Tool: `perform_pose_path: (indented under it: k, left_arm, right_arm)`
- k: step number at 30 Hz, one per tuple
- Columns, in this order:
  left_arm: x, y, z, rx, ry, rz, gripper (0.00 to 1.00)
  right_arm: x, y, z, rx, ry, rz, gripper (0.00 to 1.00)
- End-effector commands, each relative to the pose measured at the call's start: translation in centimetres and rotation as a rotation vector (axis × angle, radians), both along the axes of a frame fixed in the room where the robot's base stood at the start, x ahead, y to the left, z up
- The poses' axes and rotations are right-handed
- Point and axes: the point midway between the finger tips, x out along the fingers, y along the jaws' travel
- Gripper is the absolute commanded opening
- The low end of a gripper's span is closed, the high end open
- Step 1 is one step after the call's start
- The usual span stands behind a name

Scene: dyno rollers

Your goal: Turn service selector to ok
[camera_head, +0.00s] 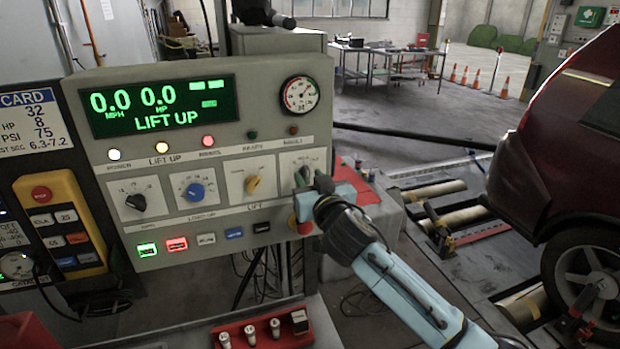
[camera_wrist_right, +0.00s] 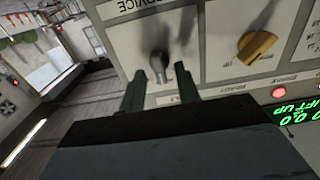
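The grey control console (camera_head: 195,245) stands left of centre in the head view. The service selector (camera_wrist_right: 156,64), a dark lever-like knob on a pale plate, shows in the wrist view under an upside-down "SERVICE" label. In the head view my gripper hides most of it. My right gripper (camera_head: 312,180) is at the console's right end. In the wrist view its two dark fingers (camera_wrist_right: 160,80) are apart, one on each side of the knob's end, with visible gaps. The "ok" marking is not readable. My left gripper is not in view.
A yellow selector (camera_head: 253,184) and a blue knob (camera_head: 196,192) sit left of my right gripper. Lit buttons (camera_head: 177,244) run below. A red stop button (camera_head: 303,224) is close under the gripper. A dark red car (camera_head: 560,165) stands at right.

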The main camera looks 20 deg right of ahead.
Motion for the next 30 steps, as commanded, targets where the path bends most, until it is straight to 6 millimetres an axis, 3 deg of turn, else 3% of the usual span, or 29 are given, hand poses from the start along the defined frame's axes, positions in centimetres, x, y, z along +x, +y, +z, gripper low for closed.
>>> perform_pose_path:
  k: [11, 18, 30]
  left_arm:
    - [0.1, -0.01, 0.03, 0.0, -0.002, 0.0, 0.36]
    - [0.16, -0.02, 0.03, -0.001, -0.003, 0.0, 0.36]
    - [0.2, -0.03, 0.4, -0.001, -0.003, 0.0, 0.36]
  right_arm:
    - [0.41, 0.04, -0.02, 0.0, 0.0, 0.001, 0.31]
    - [0.39, 0.03, -0.03, -0.001, 0.0, 0.001, 0.0]
    - [0.38, 0.06, 0.01, -0.044, 0.0, 0.001, 0.0]
